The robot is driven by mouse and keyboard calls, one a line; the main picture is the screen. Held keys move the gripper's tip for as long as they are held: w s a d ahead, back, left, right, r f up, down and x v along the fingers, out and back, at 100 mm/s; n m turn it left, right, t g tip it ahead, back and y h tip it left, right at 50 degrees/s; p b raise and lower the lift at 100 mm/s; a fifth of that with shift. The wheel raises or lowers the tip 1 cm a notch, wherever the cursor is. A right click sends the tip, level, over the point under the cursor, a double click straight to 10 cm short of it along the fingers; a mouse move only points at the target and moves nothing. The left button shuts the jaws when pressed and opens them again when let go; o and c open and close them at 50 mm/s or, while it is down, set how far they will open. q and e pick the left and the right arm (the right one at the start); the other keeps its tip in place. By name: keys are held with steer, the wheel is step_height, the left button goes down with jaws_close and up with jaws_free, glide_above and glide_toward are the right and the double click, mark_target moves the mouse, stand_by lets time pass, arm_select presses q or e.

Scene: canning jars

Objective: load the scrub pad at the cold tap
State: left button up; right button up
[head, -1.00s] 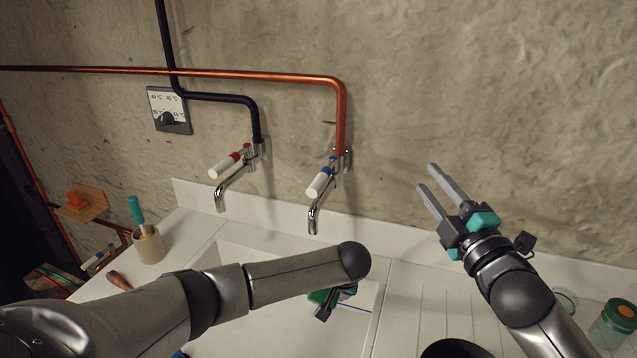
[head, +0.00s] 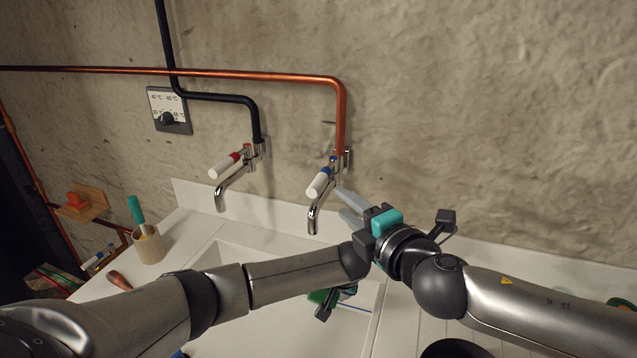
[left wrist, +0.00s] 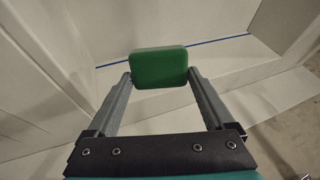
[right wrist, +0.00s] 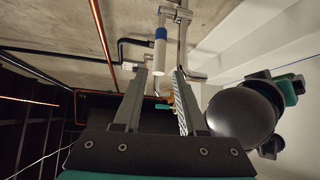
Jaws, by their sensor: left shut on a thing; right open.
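The green scrub pad (left wrist: 159,67) is clamped between the fingertips of my left gripper (left wrist: 160,76). In the head view only a sliver of the pad (head: 317,296) shows below my left arm, over the sink and below the cold tap. The cold tap (head: 313,214) has a white handle with a blue collar (head: 319,183) and a chrome spout pointing down. No water stream is visible. My right gripper (head: 344,203) is open and empty, its fingertips close to the cold tap's handle. In the right wrist view the handle (right wrist: 160,55) appears between the fingers; contact cannot be told.
The red-collared tap (head: 230,178) is to the left of the cold tap. The white sink (head: 215,256) lies below both. A brush holder (head: 149,246) stands on the left counter. My left forearm crosses the sink, close beneath my right gripper.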

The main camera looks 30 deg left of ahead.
mark_target(322, 186)
steer(key=shift+x, duration=5.75)
steer(key=shift+c, duration=0.4)
jaws_close()
